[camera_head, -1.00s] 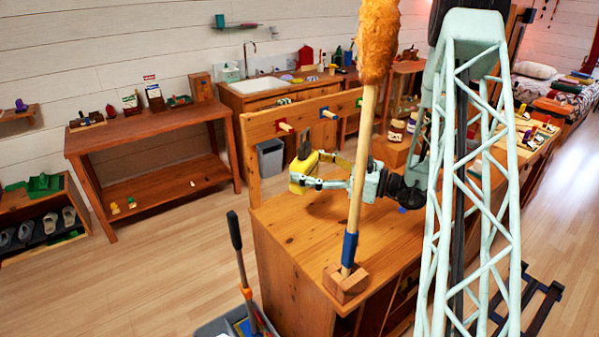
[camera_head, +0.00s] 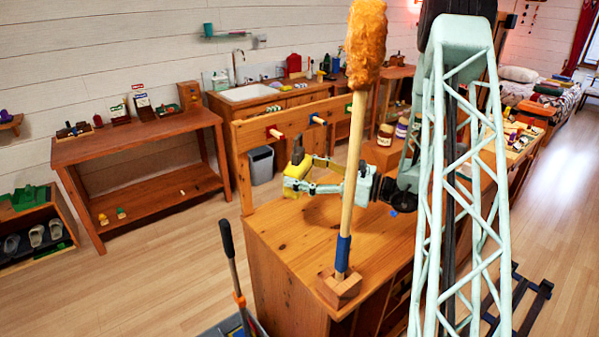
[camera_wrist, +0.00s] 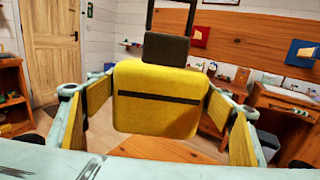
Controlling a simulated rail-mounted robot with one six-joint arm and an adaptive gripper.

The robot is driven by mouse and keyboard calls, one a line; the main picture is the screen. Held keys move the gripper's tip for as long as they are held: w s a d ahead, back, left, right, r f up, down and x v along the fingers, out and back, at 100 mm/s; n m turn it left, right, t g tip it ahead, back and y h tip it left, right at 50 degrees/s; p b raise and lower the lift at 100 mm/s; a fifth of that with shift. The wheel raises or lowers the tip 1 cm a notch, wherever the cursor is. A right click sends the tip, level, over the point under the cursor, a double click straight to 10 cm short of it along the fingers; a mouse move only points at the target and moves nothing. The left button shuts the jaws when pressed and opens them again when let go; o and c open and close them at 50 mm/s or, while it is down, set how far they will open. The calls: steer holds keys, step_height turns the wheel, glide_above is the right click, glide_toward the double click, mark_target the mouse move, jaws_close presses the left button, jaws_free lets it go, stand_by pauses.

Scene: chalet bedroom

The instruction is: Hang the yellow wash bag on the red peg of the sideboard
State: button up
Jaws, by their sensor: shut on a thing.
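The yellow wash bag (camera_head: 296,172) is held between the fingers of my gripper (camera_head: 312,175), above the sideboard top. In the wrist view the bag (camera_wrist: 160,100) sits upright between the two yellow-padded fingers, with a dark band across it. A dark block (camera_wrist: 166,48) is on its top, with a thin dark loop rising out of frame. The sideboard (camera_head: 290,235) has a raised back board. The red peg (camera_head: 276,133) sticks out from that board, behind and left of the bag. Its red plate (camera_wrist: 200,36) shows right of the loop in the wrist view. Bag and peg look apart.
A blue peg (camera_head: 318,120) is right of the red one; its plate (camera_wrist: 302,53) also shows in the wrist view. An orange duster on a pole (camera_head: 349,200) stands in a wooden block in front of my gripper.

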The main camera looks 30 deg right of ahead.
mark_target(312, 169)
steer(key=shift+w, duration=0.15)
steer(key=w+a+f, duration=0.1)
steer(key=w, duration=0.9)
steer(key=shift+a+f, duration=0.15)
steer(key=shift+f, duration=0.1)
stand_by(1.6)
steer(key=shift+f, duration=0.1)
stand_by(0.6)
steer(key=o, duration=1.5)
steer(key=shift+v, duration=6)
